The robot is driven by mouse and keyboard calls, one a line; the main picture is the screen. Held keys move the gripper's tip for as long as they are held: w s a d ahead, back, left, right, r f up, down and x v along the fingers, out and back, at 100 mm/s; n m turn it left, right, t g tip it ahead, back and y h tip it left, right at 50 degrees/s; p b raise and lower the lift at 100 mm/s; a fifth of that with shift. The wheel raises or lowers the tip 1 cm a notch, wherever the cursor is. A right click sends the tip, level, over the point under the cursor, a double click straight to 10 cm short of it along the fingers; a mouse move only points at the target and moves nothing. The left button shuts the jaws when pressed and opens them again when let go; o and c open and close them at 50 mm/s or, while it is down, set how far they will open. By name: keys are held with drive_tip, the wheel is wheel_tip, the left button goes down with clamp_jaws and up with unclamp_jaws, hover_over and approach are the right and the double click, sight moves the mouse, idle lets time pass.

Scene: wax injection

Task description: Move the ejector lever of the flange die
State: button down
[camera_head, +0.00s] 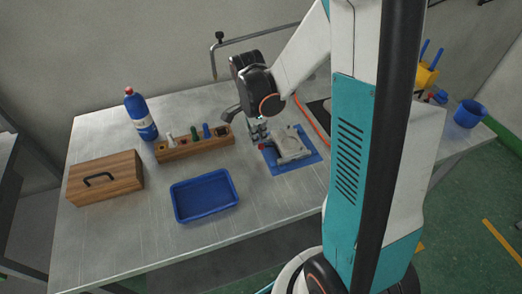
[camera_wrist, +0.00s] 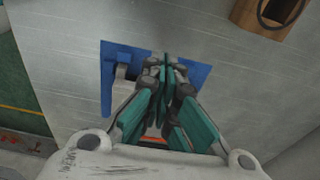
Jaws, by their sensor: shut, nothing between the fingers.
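The flange die (camera_head: 293,147) is a light grey metal piece lying on a blue mat (camera_head: 278,168) on the table. My gripper (camera_head: 259,137) points down over the left end of the die, close to this red part. In the wrist view my gripper (camera_wrist: 165,65) has its fingers together with nothing between them. They hide most of the die there; a pale part of it (camera_wrist: 121,86) shows to their left. Whether the fingers touch the die is unclear.
A blue tray (camera_head: 204,196) stands front left of the mat. A wooden holder (camera_head: 206,147) with small tools, a blue bottle (camera_head: 141,116) and a wooden box (camera_head: 105,178) stand further left. A bent metal tube rises behind. The table front is clear.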

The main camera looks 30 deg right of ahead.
sight(259, 145)
drive_tip(key=shift+d+f+b, duration=0.1)
drive_tip(key=shift+f+b, duration=0.25)
drive_tip(key=shift+f, duration=0.55)
wheel_tip(259, 145, down, 2)
drive_tip(key=shift+f+b, duration=0.15)
drive_tip(key=shift+b, duration=0.85)
drive_tip(key=shift+w+a+r+p, duration=0.2)
drive_tip(key=shift+a+r, duration=0.15)
drive_tip(key=shift+a, duration=0.45)
drive_tip(key=shift+w+a+r+p, duration=0.15)
drive_tip(key=shift+a+r, duration=0.15)
drive_tip(key=shift+a, duration=0.45)
wheel_tip(259, 145, up, 12)
drive_tip(key=a, duration=0.1)
